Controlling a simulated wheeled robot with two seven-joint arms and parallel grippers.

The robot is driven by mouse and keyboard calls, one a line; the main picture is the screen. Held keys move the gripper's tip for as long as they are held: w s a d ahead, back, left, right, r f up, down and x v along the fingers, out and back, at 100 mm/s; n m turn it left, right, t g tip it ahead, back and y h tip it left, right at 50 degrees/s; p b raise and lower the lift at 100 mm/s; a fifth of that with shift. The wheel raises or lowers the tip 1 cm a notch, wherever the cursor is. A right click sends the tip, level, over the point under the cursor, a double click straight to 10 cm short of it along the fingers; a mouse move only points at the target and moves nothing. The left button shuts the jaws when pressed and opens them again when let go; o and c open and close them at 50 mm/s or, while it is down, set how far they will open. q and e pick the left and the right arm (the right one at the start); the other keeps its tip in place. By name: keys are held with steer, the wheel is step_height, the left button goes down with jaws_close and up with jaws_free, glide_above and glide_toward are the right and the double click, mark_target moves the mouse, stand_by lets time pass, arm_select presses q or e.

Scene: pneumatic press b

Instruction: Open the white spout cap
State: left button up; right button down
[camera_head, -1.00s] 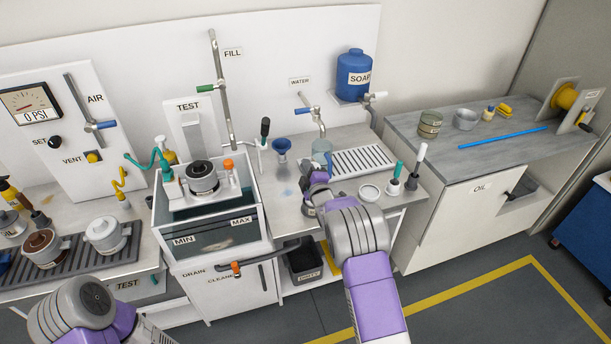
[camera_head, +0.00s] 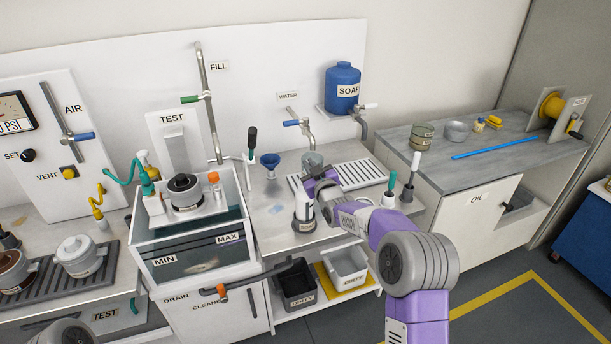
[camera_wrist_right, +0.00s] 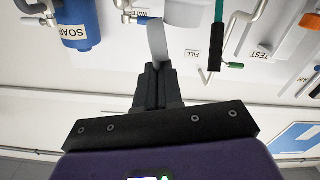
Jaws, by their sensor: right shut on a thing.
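A white, upright, narrow container with a dark labelled base (camera_head: 304,226) stands on the bench's front edge. My right gripper (camera_head: 313,184) is at its top, coming in from the right, and hides part of it. In the right wrist view my right gripper (camera_wrist_right: 157,88) is shut on a pale, flat piece (camera_wrist_right: 157,42), which looks like the white spout cap. Whether the cap is still joined to the container cannot be told. My left gripper is out of view; only part of my left arm shows at the bottom left.
Brushes with green (camera_head: 391,187) and white (camera_head: 412,170) handles stand to the right. A glass-walled tank (camera_head: 200,258) is left. Bins (camera_head: 296,284) sit below.

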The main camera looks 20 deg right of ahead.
steer(key=d+m+b, duration=0.1)
steer(key=m, duration=0.1)
steer(key=shift+d+m, duration=0.2)
steer(key=shift+m, duration=0.1)
steer(key=shift+d+f+m+b, duration=0.15)
steer(key=shift+d+m+b, duration=0.4)
steer(key=shift+m, duration=0.75)
steer(key=c, duration=1.5)
jaws_free()
steer(key=shift+c, duration=0.2)
steer(key=s, duration=0.7)
steer(key=shift+s+d, duration=0.2)
steer(key=shift+s, duration=0.05)
